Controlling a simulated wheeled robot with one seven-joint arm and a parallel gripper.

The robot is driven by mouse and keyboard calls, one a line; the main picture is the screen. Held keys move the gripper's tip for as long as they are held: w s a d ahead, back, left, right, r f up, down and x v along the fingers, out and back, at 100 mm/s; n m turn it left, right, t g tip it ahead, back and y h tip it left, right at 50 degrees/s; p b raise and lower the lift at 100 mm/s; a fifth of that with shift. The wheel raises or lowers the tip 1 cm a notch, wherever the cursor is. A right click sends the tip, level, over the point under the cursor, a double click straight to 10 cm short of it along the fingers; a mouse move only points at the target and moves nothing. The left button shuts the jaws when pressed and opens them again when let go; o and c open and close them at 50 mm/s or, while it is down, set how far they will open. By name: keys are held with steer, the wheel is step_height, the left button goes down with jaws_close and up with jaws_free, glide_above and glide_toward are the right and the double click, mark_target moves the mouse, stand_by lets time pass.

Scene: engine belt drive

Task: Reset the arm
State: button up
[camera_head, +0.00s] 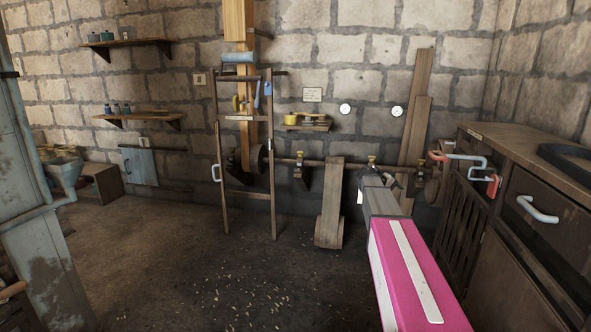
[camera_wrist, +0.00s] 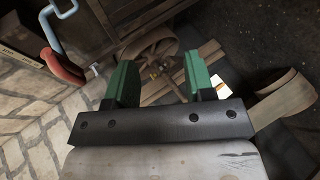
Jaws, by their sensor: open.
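My arm, pink and grey, reaches forward from the lower right in the head view. My gripper (camera_wrist: 158,82) shows in the wrist view with two green fingers spread apart and nothing between them. In the head view the gripper (camera_head: 378,178) is small and dark at the far end of the arm, in front of the belt drive shaft. The shaft (camera_head: 320,162) runs along the stone wall. A wide belt (camera_head: 330,200) hangs from it, left of my gripper. A spoked wheel (camera_wrist: 150,55) lies beyond the fingers in the wrist view.
A wooden cabinet (camera_head: 510,215) with a red-handled crank (camera_head: 493,185) stands close on the right. A wooden rack frame (camera_head: 245,150) stands left of the belt. A grey machine (camera_head: 30,200) is at the far left. The floor (camera_head: 180,260) between is open, with scattered chips.

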steer(key=s+a+f+g+y, duration=0.1)
steer(key=s+a+f+y, duration=0.2)
steer(key=s+a+f, duration=0.4)
steer(key=s+a+f+y, duration=0.4)
steer(key=s+a+f, duration=0.3)
steer(key=s, duration=0.8)
steer(key=s+a+f+m+g+y, duration=0.1)
steer(key=s+a+f+y, duration=0.3)
steer(key=s+a+f, duration=0.4)
steer(key=s+a, duration=0.3)
steer(key=a, duration=0.1)
steer(key=shift+s+g, duration=0.25)
steer(key=shift+g, duration=0.05)
stand_by(0.4)
